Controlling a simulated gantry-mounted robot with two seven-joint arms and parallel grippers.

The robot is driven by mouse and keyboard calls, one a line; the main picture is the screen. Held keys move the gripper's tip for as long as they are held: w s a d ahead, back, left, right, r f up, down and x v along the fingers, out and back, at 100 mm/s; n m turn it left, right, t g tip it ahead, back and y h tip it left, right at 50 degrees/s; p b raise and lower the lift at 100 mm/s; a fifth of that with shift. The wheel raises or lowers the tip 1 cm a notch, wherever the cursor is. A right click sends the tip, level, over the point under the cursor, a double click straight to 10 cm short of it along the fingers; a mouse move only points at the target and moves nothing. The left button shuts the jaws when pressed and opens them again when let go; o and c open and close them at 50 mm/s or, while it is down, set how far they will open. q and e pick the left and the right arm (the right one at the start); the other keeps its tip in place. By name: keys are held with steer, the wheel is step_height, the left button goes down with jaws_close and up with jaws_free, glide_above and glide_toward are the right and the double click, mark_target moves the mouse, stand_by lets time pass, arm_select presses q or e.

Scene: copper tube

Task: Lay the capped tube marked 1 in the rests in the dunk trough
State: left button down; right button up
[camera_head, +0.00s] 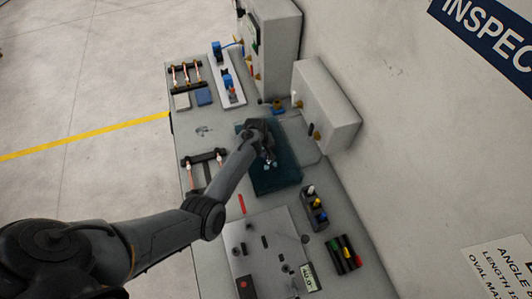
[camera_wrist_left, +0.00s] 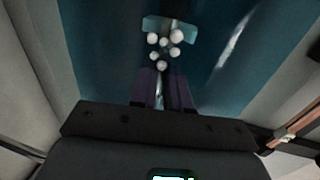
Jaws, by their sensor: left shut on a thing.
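The dunk trough (camera_head: 284,182) is a dark box of teal water in the middle of the bench. It also fills the upper wrist view as blue-green water (camera_wrist_left: 100,50). My left gripper (camera_head: 268,156) is over or in the trough. In the left wrist view its two dark fingers (camera_wrist_left: 163,84) are shut on a thin thing that is mostly hidden, probably the capped tube. Several white round beads and a pale teal plate (camera_wrist_left: 180,24) show just beyond the fingertips. The mark 1 and the rests cannot be made out. My right gripper is not in view.
A black rack (camera_head: 205,156) with copper tubes stands left of the trough. Another tube rack (camera_head: 187,76) is at the far left. A grey plate (camera_head: 265,250), a block with bottles (camera_head: 315,208) and coloured markers (camera_head: 344,253) are nearer. A grey cabinet (camera_head: 325,105) stands behind right.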

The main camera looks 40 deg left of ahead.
arm_select(q)
steer(key=shift+f, duration=0.25)
stand_by(0.5)
steer(key=c, duration=1)
jaws_free()
steer(key=shift+r, duration=0.1)
steer(key=r, duration=0.3)
steer(key=s+r, duration=0.1)
steer(key=r, duration=0.3)
steer(key=s+a+r, duration=0.1)
steer(key=r, duration=0.2)
steer(key=shift+r, duration=0.2)
